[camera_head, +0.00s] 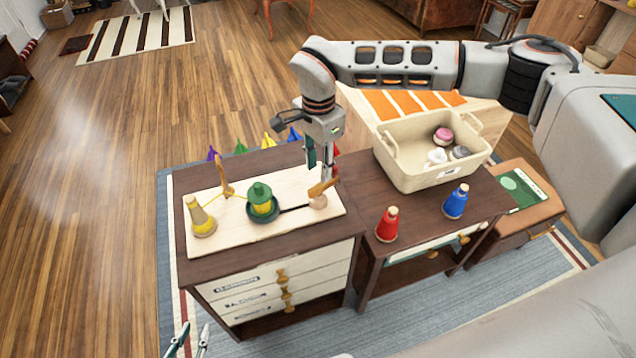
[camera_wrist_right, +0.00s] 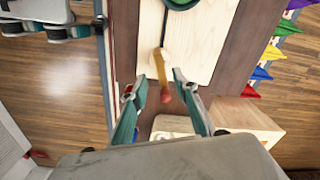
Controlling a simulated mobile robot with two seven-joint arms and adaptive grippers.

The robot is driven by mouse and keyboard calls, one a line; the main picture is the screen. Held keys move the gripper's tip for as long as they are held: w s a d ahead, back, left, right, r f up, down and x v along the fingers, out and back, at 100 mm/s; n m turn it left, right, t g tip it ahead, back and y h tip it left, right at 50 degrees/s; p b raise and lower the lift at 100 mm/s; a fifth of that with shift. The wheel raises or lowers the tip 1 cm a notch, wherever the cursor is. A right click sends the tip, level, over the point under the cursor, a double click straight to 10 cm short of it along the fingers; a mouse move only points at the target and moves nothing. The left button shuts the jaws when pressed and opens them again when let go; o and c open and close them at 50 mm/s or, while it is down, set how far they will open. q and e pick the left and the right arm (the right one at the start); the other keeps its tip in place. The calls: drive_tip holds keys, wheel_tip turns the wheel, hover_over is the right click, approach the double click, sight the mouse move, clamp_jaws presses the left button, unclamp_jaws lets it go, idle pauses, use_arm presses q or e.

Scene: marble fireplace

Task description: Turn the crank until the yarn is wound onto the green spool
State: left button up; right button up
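A wooden board (camera_head: 285,228) lies on the cabinet. On it stand a yellow yarn cone (camera_head: 201,219), a wooden guide post (camera_head: 224,178) and the green spool (camera_head: 260,190), with yellow yarn around its middle. A yellow strand runs from the cone side past the post towards the spool. The crank (camera_head: 292,209) reaches from the spool's base to an orange-brown handle (camera_head: 322,187). The handle shows in the right wrist view (camera_wrist_right: 161,75), red at its tip. My right gripper (camera_wrist_right: 160,82) is open around the handle; contact is unclear. My left gripper (camera_head: 195,327) is open and empty at the bottom edge.
A beige bin (camera_head: 415,180) holds pink, white and grey items on the neighbouring table. A red cone (camera_head: 387,226) and a blue cone (camera_head: 455,203) stand in front of it. Coloured pennants (camera_head: 268,141) stick up behind the cabinet.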

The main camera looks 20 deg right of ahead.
sight(318, 186)
wheel_tip(318, 186, down, 6)
drive_tip(key=shift+f, duration=0.25)
clamp_jaws()
